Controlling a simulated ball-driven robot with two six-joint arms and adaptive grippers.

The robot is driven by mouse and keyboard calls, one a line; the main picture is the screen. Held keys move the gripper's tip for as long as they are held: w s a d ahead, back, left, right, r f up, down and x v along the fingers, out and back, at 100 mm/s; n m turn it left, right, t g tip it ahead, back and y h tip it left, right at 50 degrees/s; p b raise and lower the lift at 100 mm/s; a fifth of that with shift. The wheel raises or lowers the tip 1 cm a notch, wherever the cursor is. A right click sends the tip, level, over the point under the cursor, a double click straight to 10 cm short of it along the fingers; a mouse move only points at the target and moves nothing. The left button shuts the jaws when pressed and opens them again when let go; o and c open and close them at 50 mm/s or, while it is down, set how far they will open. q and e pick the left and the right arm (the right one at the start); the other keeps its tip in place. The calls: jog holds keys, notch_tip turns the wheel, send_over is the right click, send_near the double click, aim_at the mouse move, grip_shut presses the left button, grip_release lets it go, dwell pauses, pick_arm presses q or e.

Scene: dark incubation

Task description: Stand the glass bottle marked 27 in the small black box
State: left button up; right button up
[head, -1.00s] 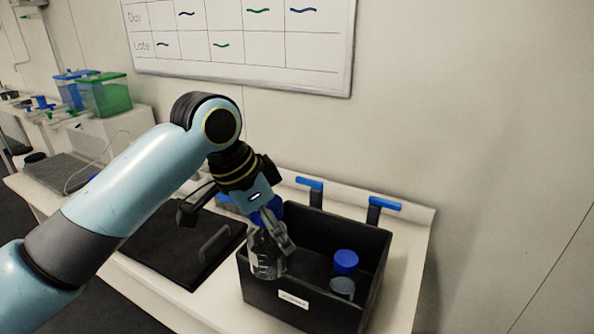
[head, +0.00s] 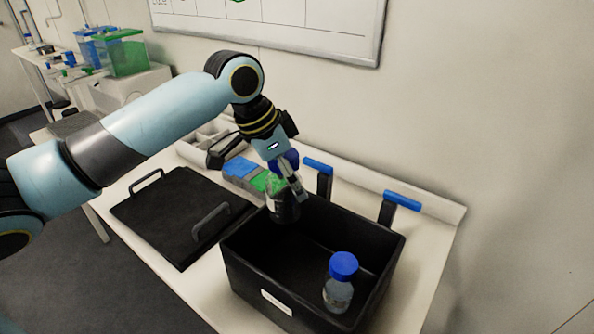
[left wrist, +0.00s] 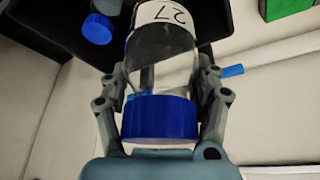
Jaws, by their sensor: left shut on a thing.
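The glass bottle marked 27 (left wrist: 162,55) has a blue cap and a white label; in the head view the bottle (head: 280,208) hangs at the box's back left corner. My left gripper (head: 286,180) is shut on it near the cap; its two fingers (left wrist: 163,80) flank the glass in the left wrist view. The small black box (head: 248,272) stands open on the bench with a pale label in front. I cannot tell whether the bottle's base is below the box rim. My right gripper is out of view.
Another blue-capped bottle (head: 338,292) stands in the box's front right part. The rest of the box floor looks clear. A black lid (head: 165,225) with handles lies to the left. Blue (head: 240,166) and green blocks sit behind the box, beside two blue-topped handles (head: 403,201).

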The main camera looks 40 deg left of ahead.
pick_arm(q)
notch_tip(320, 180, down, 4)
jog(key=b, duration=0.3)
notch_tip(320, 180, down, 3)
jog(key=b, duration=0.3)
jog(key=shift+b, duration=0.3)
jog(key=shift+f, duration=0.35)
notch_tip(320, 180, down, 10)
jog(key=b, duration=0.5)
jog(key=shift+r, duration=0.2)
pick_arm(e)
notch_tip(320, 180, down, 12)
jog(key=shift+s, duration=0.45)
pick_arm(q)
jog(key=shift+f, duration=0.35)
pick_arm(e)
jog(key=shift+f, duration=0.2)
pick_arm(q)
jog(key=shift+d+f, duration=0.15)
jog(key=shift+f, duration=0.2)
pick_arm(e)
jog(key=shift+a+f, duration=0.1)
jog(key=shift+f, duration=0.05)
